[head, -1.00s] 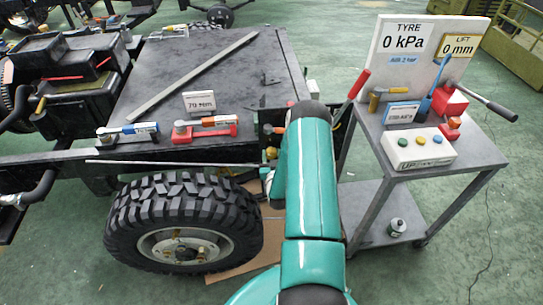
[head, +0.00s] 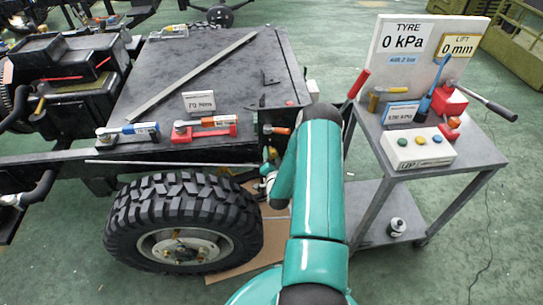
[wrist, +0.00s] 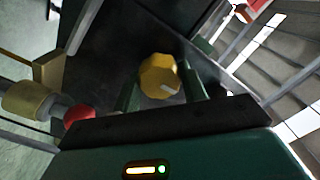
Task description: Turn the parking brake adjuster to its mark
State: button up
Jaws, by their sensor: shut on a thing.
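A yellow faceted knob (wrist: 158,77) with a pale pointer line is in the middle of the wrist view; I take it for the parking brake adjuster. The line points toward the lower right. My gripper (wrist: 161,86) has a dark green finger on each side of the knob and is shut on it. A mark for the knob cannot be made out. In the head view my arm hides most of the place where it works, beside the chassis, right of the tyre (head: 183,222).
In the wrist view a red round part (wrist: 79,116) and a brass-coloured cylinder (wrist: 25,101) lie left of my gripper. In the head view a grey trolley (head: 440,165) with a button box (head: 420,148) stands close on the right. The chassis deck (head: 215,85) carries torque wrenches.

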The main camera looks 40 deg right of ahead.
dwell(0.3)
jog(key=o, duration=1)
jog(key=shift+s, duration=0.1)
jog(key=v, duration=1.3)
jog(key=shift+s+a, duration=0.25)
jog(key=shift+a, duration=0.05)
